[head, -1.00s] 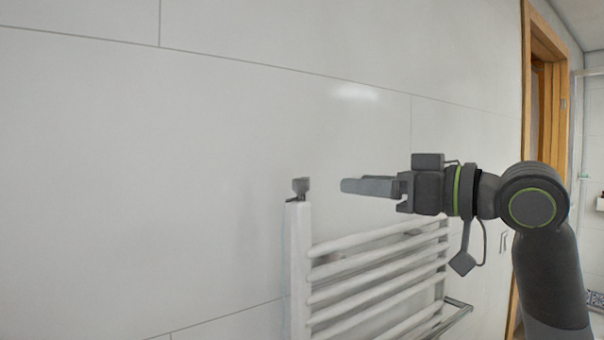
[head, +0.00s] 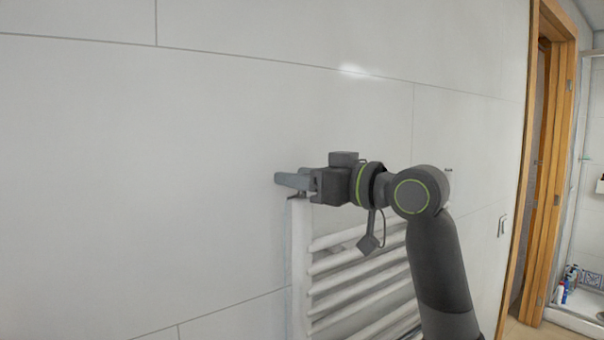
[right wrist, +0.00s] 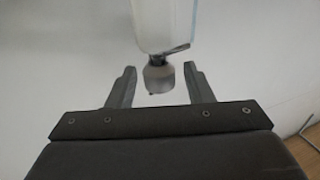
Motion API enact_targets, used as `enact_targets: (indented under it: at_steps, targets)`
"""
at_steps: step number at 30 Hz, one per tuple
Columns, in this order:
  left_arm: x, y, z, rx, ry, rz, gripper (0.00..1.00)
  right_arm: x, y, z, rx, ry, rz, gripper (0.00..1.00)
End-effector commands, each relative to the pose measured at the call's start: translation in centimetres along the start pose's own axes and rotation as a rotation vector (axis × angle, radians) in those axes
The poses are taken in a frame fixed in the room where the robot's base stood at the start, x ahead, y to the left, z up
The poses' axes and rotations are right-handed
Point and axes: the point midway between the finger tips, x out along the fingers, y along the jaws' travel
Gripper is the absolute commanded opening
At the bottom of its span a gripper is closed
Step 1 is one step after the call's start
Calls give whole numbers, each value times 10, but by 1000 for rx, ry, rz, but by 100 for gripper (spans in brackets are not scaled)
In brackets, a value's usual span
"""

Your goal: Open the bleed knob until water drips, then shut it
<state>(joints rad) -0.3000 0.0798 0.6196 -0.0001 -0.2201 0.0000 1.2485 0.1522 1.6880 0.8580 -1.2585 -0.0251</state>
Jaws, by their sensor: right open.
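The bleed knob (right wrist: 158,79) is a small grey cap on a dark stem at the top end of the white towel radiator (head: 301,262). In the right wrist view it sits between the two open fingers of my right gripper (right wrist: 161,84), with a gap on both sides. In the head view my right gripper (head: 288,181) is at the top of the radiator's left upright and hides the knob. No water drops show. My left gripper is not in view.
The radiator's white bars (head: 350,268) run below my right arm. The tiled wall is close behind and bare to the left. A wooden door frame (head: 548,150) and a shower area with bottles (head: 568,282) are at the right.

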Motion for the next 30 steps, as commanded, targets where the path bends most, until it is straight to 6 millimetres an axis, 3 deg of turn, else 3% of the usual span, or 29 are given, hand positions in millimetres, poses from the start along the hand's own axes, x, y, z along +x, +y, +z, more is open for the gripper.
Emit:
enact_targets:
  at_steps: [5, 14, 23, 30]
  targets:
    - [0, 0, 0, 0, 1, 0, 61, 0, 0, 0, 0, 0, 0, 44]
    - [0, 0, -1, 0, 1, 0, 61, 0, 0, 0, 0, 0, 0, 5]
    - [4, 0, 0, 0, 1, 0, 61, 0, -1, 1, -2, 2, 32, 4]
    - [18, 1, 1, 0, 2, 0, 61, 0, -2, 2, -2, 3, 158, 4]
